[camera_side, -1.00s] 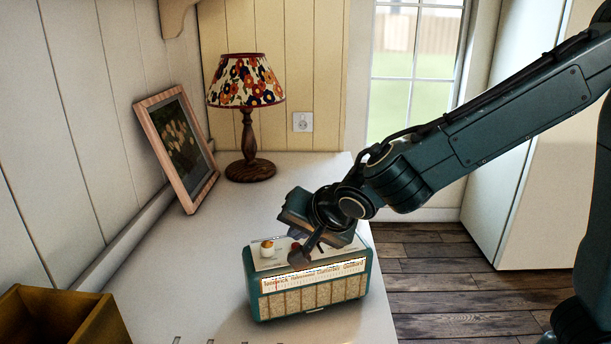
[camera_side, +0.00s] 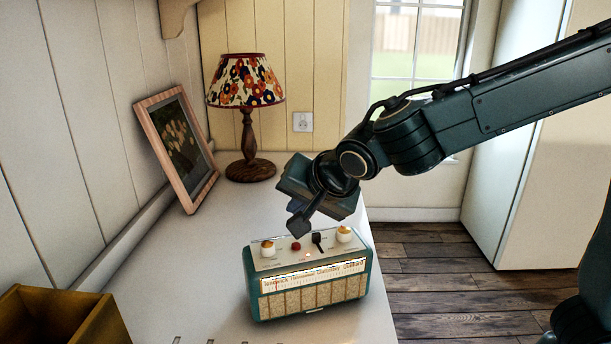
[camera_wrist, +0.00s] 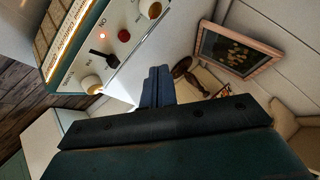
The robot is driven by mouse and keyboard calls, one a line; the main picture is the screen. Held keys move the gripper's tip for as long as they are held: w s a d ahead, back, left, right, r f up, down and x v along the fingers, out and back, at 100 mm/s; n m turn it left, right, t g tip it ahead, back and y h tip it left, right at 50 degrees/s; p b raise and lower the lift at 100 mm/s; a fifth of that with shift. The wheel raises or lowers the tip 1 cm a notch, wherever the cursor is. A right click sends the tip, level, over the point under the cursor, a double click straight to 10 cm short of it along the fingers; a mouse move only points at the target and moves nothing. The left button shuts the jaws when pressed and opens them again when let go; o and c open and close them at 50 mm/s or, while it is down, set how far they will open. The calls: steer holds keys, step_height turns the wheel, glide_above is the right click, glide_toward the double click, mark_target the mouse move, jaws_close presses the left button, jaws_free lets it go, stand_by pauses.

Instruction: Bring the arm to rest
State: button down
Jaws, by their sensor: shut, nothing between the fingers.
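My gripper (camera_side: 297,229) is shut and empty, held above the radio's top panel and apart from it. Its closed fingers (camera_wrist: 157,88) also show in the wrist view. The teal radio (camera_side: 312,297) stands upright on the white counter. Its top carries two cream-and-gold knobs, a red button (camera_side: 296,246) and a black lever switch (camera_side: 317,241). In the wrist view the switch (camera_wrist: 103,57) sits between the red button (camera_wrist: 124,35) and a knob, and a small reddish light (camera_wrist: 103,36) glows beside it.
A lamp with a flowered shade (camera_side: 245,82) and a leaning picture frame (camera_side: 178,146) stand toward the back of the counter (camera_side: 215,250). A yellow-brown wooden box (camera_side: 62,318) is at the front left. The space above the counter's middle is open.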

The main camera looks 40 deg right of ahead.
steer(key=shift+r, duration=0.4)
steer(key=s+d+r+n+g, duration=0.2)
steer(key=s+d+n, duration=0.3)
steer(key=s+d, duration=0.55)
steer(key=s+d+f+n+g+y, duration=0.1)
steer(key=s+n, duration=0.4)
steer(key=s, duration=0.9)
steer(key=shift+s+d+f+n, duration=0.15)
steer(key=shift+d+f+n, duration=0.35)
steer(key=shift+d, duration=0.65)
